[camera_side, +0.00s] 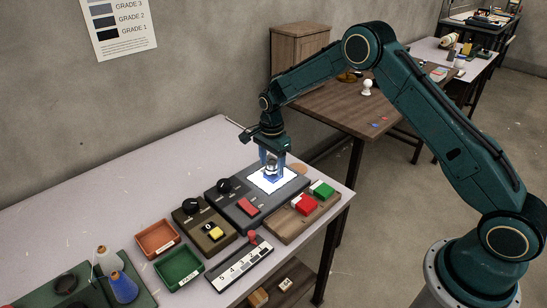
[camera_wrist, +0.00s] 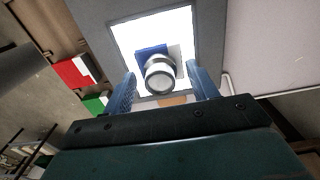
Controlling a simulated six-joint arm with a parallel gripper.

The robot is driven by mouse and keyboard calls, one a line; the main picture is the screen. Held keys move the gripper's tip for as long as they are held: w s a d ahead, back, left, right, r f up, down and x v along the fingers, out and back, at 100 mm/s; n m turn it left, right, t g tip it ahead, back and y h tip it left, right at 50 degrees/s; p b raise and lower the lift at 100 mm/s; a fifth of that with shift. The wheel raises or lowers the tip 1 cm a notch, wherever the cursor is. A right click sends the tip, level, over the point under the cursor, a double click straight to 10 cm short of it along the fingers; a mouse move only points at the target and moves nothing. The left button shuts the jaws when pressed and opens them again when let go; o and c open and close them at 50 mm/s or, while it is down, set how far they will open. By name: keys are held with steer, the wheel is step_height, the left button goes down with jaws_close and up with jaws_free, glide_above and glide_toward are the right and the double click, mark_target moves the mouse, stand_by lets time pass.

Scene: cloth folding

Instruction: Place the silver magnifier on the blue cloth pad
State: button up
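The silver magnifier (camera_wrist: 160,76) is a round, shiny cylinder with a pale lens in the wrist view. It stands over or on a blue patch (camera_wrist: 151,51), apparently the cloth pad, on a bright white lit panel (camera_wrist: 124,40). My gripper (camera_wrist: 164,80) has its two blue fingers on either side of the magnifier, with visible gaps on both sides. In the side view my gripper (camera_side: 271,168) points down over the lit panel, close to its surface. Its fingers partly hide the magnifier and the blue patch there. The exact contact under the magnifier is hidden.
The table's back left is clear.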

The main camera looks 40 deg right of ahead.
mark_target(272, 162)
step_height(272, 162, up, 12)
steer(key=shift+r, duration=0.2)
stand_by(0.7)
stand_by(0.5)
steer(key=s+a+r+n+t, duration=0.1)
steer(key=s+r+n+t, duration=0.2)
steer(key=s+r+n, duration=1.05)
steer(key=s+r+n+t, duration=0.2)
steer(key=s+n, duration=0.2)
steer(key=s, duration=2)
steer(key=shift+s+a+r+t, duration=0.2)
steer(key=shift+s+a+t, duration=0.15)
steer(key=shift+a, duration=0.1)
